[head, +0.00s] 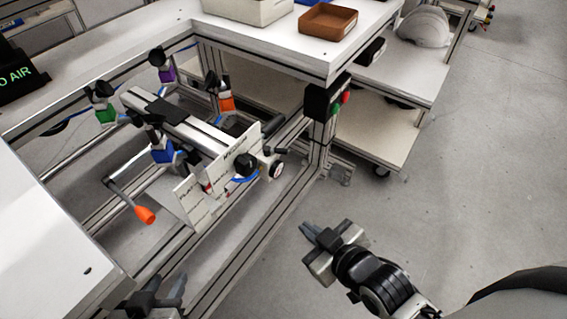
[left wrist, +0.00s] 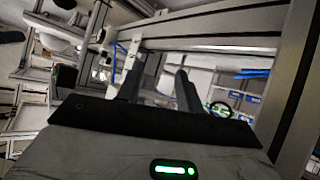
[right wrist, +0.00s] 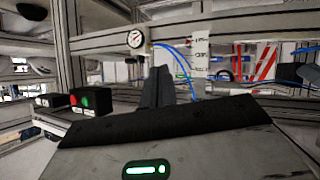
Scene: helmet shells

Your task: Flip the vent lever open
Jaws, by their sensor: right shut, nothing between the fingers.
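A lever with an orange grip (head: 145,215) hangs from a thin metal rod at the front of the fixture inside the bench frame. I cannot tell whether it is the vent lever. A pressure gauge (head: 277,170) and a black round knob (head: 245,165) sit at the fixture's right end, beside labelled white plates (head: 198,203). The gauge also shows in the right wrist view (right wrist: 135,38). My left gripper (head: 178,288) is at the bottom edge, below the orange grip; its fingers are apart in the left wrist view (left wrist: 158,84). My right gripper (head: 308,230) is shut and empty, right of the frame.
The fixture's rail (head: 190,130) carries coloured clamps. A black box with red and green buttons (head: 328,100) is mounted on the bench corner. White bench tops (head: 45,235) lie left and behind. A brown tray (head: 328,22) stands at the back. Open floor (head: 460,180) lies right.

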